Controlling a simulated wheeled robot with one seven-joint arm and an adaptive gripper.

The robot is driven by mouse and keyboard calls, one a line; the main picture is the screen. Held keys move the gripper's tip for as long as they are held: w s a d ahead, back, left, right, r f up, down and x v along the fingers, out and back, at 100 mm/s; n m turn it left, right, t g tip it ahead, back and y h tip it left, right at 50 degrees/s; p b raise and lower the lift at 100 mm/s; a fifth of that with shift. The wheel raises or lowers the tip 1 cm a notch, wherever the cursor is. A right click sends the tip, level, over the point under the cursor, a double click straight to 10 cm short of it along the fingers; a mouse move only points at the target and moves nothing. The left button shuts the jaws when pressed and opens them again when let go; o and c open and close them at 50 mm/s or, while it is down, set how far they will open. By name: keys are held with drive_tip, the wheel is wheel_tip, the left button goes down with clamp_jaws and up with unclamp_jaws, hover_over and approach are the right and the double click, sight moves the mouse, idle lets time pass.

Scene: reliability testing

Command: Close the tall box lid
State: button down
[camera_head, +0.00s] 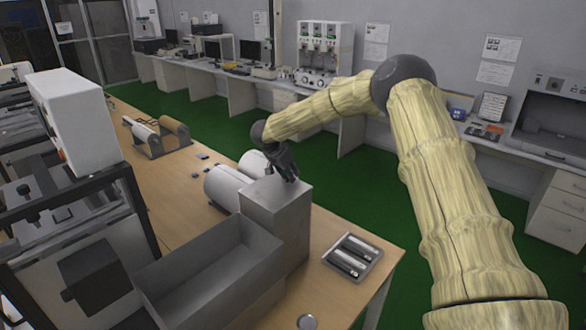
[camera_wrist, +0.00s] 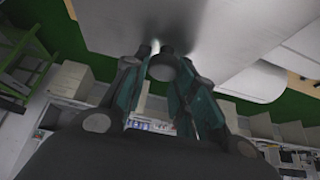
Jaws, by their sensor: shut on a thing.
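The tall box (camera_head: 272,222) is a plain grey metal box standing upright on the wooden table. Its top face looks covered, but I cannot make out a seam between lid and body. My gripper (camera_head: 291,179) reaches down to the far edge of that top. In the wrist view my gripper (camera_wrist: 155,48) has its fingertips close together against a smooth pale grey surface (camera_wrist: 215,40), which looks like the box's lid. The exact contact is partly hidden by the fingers.
A long open grey bin (camera_head: 210,272) adjoins the tall box at the front left. White cylinders (camera_head: 228,187) lie just behind it. A small tray of cylindrical parts (camera_head: 352,257) lies to its right. A black-framed machine (camera_head: 75,235) stands at left. Green floor (camera_head: 358,195) lies beyond the table.

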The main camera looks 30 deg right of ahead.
sight(278, 187)
drive_tip(key=shift+f, duration=0.2)
idle(0.3)
drive_tip(key=c, duration=1.1)
unclamp_jaws()
drive_tip(key=shift+f, duration=0.1)
drive_tip(key=shift+c, duration=0.2)
drive_tip(key=v, duration=1.2)
drive_tip(key=shift+w+d, duration=0.1)
drive_tip(key=shift+d, duration=0.05)
